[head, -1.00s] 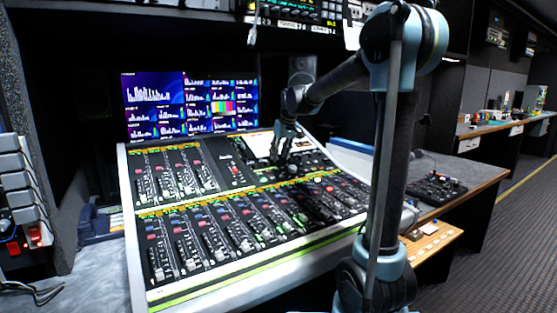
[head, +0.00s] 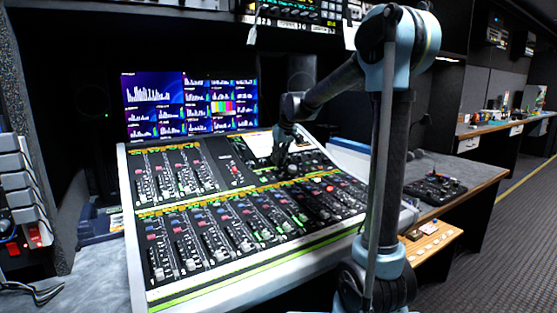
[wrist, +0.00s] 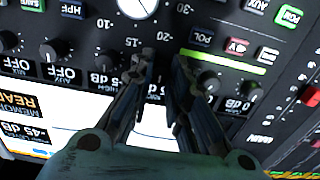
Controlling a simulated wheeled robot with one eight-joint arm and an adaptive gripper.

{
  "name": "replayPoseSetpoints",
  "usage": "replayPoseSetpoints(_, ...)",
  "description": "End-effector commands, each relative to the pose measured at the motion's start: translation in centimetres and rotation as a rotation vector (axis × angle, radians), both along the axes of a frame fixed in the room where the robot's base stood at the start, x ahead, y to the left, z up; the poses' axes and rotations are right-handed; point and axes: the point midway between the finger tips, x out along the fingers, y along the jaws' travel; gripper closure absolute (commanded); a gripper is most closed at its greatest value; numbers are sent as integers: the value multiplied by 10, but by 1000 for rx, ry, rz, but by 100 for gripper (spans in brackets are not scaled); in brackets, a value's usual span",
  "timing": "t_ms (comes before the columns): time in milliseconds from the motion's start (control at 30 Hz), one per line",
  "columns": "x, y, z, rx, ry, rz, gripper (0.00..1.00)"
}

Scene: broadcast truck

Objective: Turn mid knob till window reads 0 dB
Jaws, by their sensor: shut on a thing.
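In the wrist view my gripper (wrist: 164,64) has both fingers down on the console's knob row, closed around a dark knob that they almost wholly hide. This knob sits between the knob (wrist: 103,62) by the HIGH label and another dark knob (wrist: 208,80). The panel appears upside down. A window reading 5 dB (wrist: 100,79) is by the HIGH knob, and one reading 0 dB (wrist: 238,104) is on the other side. I cannot read the held knob's window behind the fingers. In the head view my gripper (head: 281,158) reaches the upper right of the mixing console (head: 190,283).
A round white dial (wrist: 137,7) and lit buttons surround the fingers. Rows of faders fill the console in the head view. Monitors (head: 190,105) stand behind it. A side desk (head: 480,178) with a small control box (head: 435,188) is at right.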

Motion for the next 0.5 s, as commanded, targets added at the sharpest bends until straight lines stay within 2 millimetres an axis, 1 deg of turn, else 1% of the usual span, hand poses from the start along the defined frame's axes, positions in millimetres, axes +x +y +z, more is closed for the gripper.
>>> replayPoseSetpoints(167, 1, 0, 0, 16, 10, -48, 100)
replayPoseSetpoints(500, 1, -1, 1, 88, 57, -253, 100)
